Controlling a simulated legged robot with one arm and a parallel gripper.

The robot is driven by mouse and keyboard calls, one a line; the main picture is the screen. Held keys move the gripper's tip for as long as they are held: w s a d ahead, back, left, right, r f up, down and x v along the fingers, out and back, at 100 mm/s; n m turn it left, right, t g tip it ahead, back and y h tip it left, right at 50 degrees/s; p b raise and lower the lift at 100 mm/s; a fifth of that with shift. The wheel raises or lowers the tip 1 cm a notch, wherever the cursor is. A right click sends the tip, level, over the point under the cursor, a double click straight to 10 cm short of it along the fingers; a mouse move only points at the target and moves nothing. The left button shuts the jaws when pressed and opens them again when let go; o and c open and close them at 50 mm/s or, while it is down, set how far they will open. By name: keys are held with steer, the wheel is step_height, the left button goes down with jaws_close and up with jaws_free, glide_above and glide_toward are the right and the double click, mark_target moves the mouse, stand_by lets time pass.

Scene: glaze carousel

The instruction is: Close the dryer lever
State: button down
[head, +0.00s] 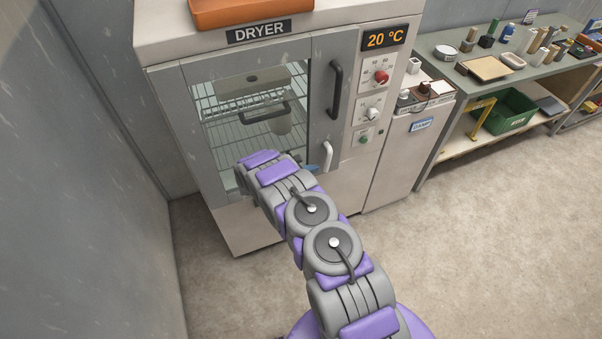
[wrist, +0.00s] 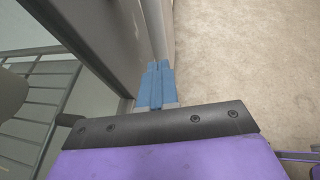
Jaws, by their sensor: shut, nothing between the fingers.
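The dryer (head: 262,211) is a pale cabinet with a grey, glass-windowed door (head: 176,110). A light grey lever (head: 327,156) hangs near-vertical low on the door's right side, below a dark vertical handle (head: 336,90). My gripper (head: 314,169) is mostly hidden behind my arm in the head view; a bit of its blue fingers shows just left of the lever's lower end. In the wrist view my gripper (wrist: 154,84) has its blue fingers together, beside a grey door surface. I cannot make out the lever there, nor tell whether the fingers touch it.
A control panel (head: 371,98) with a red knob and a display reading 20 °C is right of the door. A wire rack and a pale container (head: 278,122) show behind the glass. A damp cabinet (head: 408,135) and workbench (head: 474,86) stand right. The floor (head: 480,250) is clear.

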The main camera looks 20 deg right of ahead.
mark_target(329, 152)
steer(key=shift+w+d+b, duration=0.15)
steer(key=shift+w+d, duration=0.05)
steer(key=shift+d, duration=0.5)
steer(key=shift+w+d+b, duration=0.15)
steer(key=shift+w+d, duration=0.05)
steer(key=shift+d, duration=0.45)
steer(key=shift+d, duration=0.25)
steer(key=shift+f, duration=0.1)
steer(key=shift+w+d+f+h+b, duration=0.1)
steer(key=shift+d+f+h+b, duration=0.1)
steer(key=shift+d+h+b, duration=0.45)
steer(key=shift+a, duration=0.1)
